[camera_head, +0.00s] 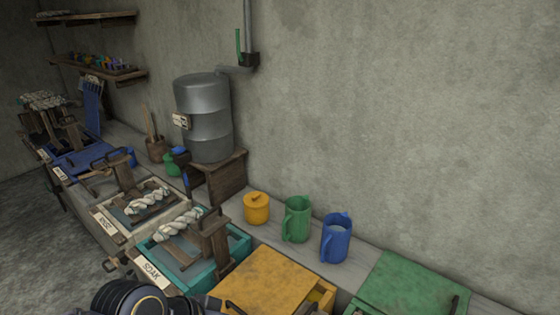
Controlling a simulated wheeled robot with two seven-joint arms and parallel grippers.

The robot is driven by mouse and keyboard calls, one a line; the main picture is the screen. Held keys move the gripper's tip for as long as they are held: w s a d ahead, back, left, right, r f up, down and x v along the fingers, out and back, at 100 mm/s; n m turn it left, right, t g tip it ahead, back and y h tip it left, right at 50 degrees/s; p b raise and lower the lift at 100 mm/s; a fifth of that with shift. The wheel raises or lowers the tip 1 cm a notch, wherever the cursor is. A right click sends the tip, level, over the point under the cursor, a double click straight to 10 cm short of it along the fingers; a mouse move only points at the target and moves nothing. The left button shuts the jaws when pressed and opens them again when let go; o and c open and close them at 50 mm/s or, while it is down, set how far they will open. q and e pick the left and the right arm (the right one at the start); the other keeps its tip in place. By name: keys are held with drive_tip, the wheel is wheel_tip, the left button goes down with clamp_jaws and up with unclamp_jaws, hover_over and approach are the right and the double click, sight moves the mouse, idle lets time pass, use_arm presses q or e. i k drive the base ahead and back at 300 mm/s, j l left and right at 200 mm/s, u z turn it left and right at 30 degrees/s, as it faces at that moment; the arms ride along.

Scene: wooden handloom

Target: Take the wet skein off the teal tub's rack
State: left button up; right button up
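The teal tub (240,243), with a "SOAK" label on its front, stands at the lower middle of the camera_head view. A pale twisted skein (180,225) with greenish marks lies across the wooden rack (212,243) over the tub's grey liquid. A similar skein (148,201) lies over the cream tub (118,216) labelled "RINSE", just to the left. Neither of my grippers shows; only a dark rounded part of my own arm is at the bottom edge, in front of the teal tub.
A yellow-lidded box (270,280) and a green-lidded box (412,287) stand right of the teal tub. Behind are a yellow pot (256,208), a green jug (297,219) and a blue jug (336,238). A grey metal barrel (203,115) stands on a wooden stand.

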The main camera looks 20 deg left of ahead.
sight(163, 233)
drive_tip(key=k+j+u, duration=0.15)
drive_tip(key=u, duration=1.4)
drive_tip(key=i+j, duration=0.4)
drive_tip(key=i, duration=0.2)
drive_tip(key=i+j, duration=0.4)
drive_tip(key=i, duration=0.15)
drive_tip(key=i+j, duration=0.45)
drive_tip(key=i, duration=0.15)
